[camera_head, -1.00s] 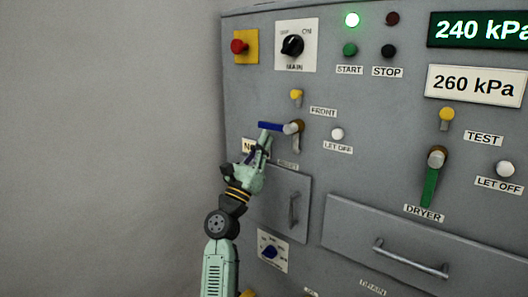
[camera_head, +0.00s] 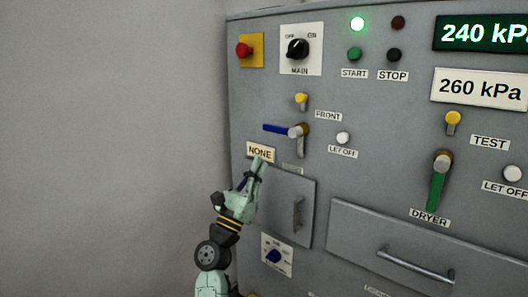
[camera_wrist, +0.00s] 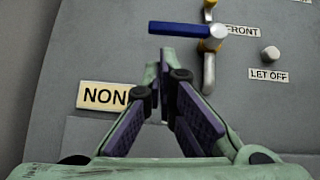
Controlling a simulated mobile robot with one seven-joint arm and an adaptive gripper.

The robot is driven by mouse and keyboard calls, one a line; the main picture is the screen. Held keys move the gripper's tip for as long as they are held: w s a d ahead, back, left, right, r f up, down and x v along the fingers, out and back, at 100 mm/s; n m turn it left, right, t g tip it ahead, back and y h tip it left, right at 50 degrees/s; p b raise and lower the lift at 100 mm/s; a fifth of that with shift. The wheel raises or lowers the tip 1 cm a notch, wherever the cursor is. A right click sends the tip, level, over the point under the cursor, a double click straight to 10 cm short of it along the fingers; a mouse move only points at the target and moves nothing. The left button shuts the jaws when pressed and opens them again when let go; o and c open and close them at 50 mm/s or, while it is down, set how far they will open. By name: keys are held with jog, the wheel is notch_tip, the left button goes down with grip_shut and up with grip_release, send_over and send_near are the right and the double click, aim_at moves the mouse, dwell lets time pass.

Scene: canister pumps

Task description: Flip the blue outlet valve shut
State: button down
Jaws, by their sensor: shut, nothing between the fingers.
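In the wrist view the blue lever (camera_wrist: 180,29) is above and beyond my fingertips, fully in sight. My gripper (camera_head: 257,168) is shut and empty, below and left of the valve, in front of the panel near the NONE plate. In the wrist view my gripper (camera_wrist: 163,65) has its fingertips close together, apart from the lever.
A NONE plate (camera_head: 260,153) is left of the pipe. The yellow FRONT knob (camera_head: 301,99) is above and the white LET OFF button (camera_head: 343,138) right. A green DRYER lever (camera_head: 437,190) hangs down farther right. Below is a door with a handle (camera_head: 298,214). Bare wall lies left.

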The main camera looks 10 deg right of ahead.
jog(key=v, duration=0.5)
jog(key=shift+s, duration=0.1)
